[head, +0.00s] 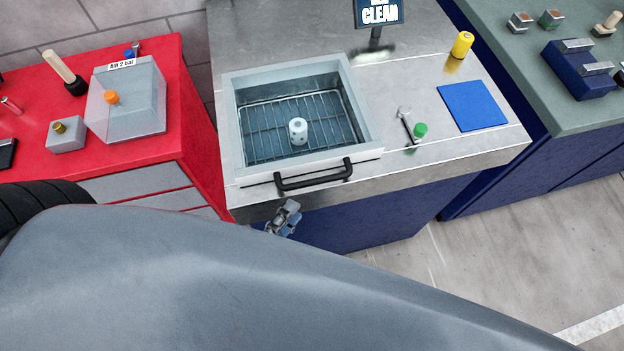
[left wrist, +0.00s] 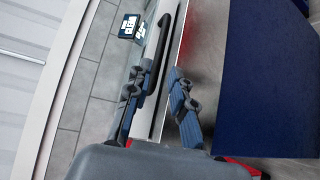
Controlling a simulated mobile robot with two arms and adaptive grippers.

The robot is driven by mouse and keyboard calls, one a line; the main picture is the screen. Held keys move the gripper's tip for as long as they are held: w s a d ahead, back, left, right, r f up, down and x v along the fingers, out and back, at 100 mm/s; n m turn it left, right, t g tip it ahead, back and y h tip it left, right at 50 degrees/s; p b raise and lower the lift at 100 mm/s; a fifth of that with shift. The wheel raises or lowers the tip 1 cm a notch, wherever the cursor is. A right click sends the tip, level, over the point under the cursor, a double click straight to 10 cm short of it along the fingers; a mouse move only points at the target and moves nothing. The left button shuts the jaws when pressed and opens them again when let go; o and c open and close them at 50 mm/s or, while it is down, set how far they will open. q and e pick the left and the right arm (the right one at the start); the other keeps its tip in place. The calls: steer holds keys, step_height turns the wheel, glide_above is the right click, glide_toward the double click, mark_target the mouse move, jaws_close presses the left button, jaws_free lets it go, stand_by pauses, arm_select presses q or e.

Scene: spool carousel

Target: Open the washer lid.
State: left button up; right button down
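The washer (head: 232,130) is a square basin set in the steel bench. Its lid appears shut: a pale frame with a bluish see-through pane, and a black bar handle (head: 314,176) along its front edge. Through the pane a wire rack and a white spool (head: 298,131) show. My left gripper (head: 284,218) is just in front of and below the handle's left end, apart from it in the head view. In the left wrist view the gripper (left wrist: 155,82) has its fingers spread, with the black handle (left wrist: 171,42) ahead near the left finger; contact cannot be told. My right gripper is not in view.
A red cabinet (head: 190,110) with a clear box (head: 135,115) stands to the left. Right of the washer are a small green-capped item (head: 420,130), a blue mat (head: 472,105) and a yellow cylinder (head: 462,44). A CLEAN sign (head: 379,12) stands behind.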

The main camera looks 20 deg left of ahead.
mark_target(313, 184)
arm_select(q)
steer(key=p+x, duration=0.2)
steer(key=x, duration=0.5)
steer(key=shift+w+r, duration=0.1)
steer(key=shift+w, duration=0.15)
steer(key=shift+w+d+p, duration=0.2)
steer(key=shift+w+p, duration=0.1)
steer(key=shift+w, duration=0.15)
steer(key=shift+f, duration=0.25)
jaws_close()
